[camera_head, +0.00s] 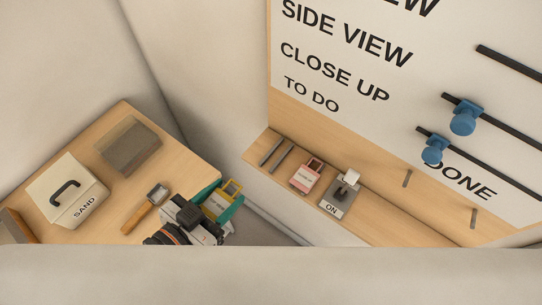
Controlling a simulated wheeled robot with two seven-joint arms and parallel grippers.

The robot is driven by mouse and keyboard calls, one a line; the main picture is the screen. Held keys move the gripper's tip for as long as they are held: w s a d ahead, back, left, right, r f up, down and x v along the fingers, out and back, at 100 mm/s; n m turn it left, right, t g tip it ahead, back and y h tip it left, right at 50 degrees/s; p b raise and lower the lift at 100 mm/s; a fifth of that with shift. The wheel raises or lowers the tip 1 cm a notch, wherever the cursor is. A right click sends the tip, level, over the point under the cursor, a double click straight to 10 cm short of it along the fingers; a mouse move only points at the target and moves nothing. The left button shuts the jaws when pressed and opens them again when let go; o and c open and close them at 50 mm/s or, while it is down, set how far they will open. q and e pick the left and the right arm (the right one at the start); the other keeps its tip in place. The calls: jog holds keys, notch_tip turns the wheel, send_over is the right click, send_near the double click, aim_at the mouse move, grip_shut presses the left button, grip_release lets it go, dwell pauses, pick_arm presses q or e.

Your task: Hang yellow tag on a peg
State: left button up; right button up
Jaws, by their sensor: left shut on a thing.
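The yellow tag (217,204), with an open loop at its top, is at the right front corner of the left wooden table. My left gripper (204,216) is shut on the yellow tag from its lower left side. The gripper partly hides the lower part of the tag. Two short pegs stick out of the wooden strip below the white board, a left peg (407,178) and a right peg (474,218). Both pegs are bare and well to the right of the gripper. My right gripper does not show.
A teal thing (233,212) lies behind the tag. The wooden table holds a sand box (67,192), a grey block (128,146) and a wooden-handled tool (146,207). Blue knobs (463,121) project from the board.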

pick_arm(q)
jog(key=w+d+b, duration=0.2)
jog(key=w+d, duration=0.1)
jog(key=w, duration=0.1)
jog(key=p, duration=0.4)
send_over(276, 157)
jog(key=shift+s+a+r, duration=0.1)
jog(key=shift+r, duration=0.1)
notch_tip(276, 157, down, 3)
jog(key=shift+r, duration=0.1)
jog(key=shift+f, duration=0.6)
notch_tip(276, 157, down, 2)
jog(key=shift+f, duration=0.25)
jog(key=shift+p, duration=0.75)
jog(key=shift+w+f, duration=0.2)
jog(key=shift+f, duration=0.1)
jog(key=shift+f, duration=0.1)
